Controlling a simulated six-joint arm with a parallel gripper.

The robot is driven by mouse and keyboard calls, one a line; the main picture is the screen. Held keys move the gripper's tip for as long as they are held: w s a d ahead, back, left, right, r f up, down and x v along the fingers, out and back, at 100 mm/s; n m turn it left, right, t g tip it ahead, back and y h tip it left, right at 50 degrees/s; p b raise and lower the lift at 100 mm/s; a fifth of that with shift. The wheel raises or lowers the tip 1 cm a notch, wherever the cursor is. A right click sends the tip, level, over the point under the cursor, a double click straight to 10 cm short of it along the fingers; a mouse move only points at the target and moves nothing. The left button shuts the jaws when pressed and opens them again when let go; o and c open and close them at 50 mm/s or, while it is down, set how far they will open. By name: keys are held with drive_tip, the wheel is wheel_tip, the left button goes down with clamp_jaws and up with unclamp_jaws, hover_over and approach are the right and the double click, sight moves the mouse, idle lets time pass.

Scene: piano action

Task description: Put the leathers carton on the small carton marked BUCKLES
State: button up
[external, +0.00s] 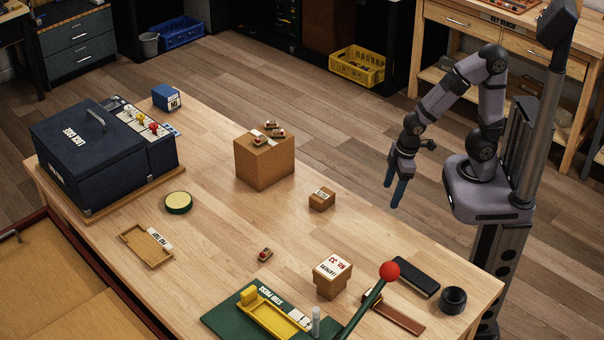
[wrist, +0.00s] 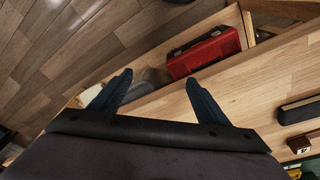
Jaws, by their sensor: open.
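The leathers carton (external: 330,284) is a brown box with a wider lid-like top and a white label with red and black print. It stands upright at the front middle of the table in the external view. A small brown carton (external: 321,200) with a white label stands behind it, nearer the table's middle; its print is too small to read surely, but it fits the BUCKLES carton. My gripper (external: 396,194) hangs at the table's right edge, fingers down, apart from both cartons. In the wrist view my gripper (wrist: 157,94) is open, with nothing between the fingers.
A larger brown box (external: 264,163) with small parts on top stands behind the small carton. A red-knobbed lever (external: 389,271) rises close to the leathers carton. A black case (external: 415,277) and black cup (external: 453,300) lie to the right. Bare table separates the two cartons.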

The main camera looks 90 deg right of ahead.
drive_tip(key=s, duration=0.1)
drive_tip(key=s+d+g, duration=0.1)
drive_tip(key=s, duration=0.1)
drive_tip(key=s+m+g, duration=0.1)
drive_tip(key=s, duration=0.1)
drive_tip(key=shift+s+d+r, duration=0.2)
drive_tip(key=shift+d+r, duration=0.05)
drive_tip(key=shift+r, duration=0.05)
drive_tip(key=shift+r, duration=0.1)
wheel_tip(320, 180, up, 8)
drive_tip(key=p, duration=0.8)
idle(0.3)
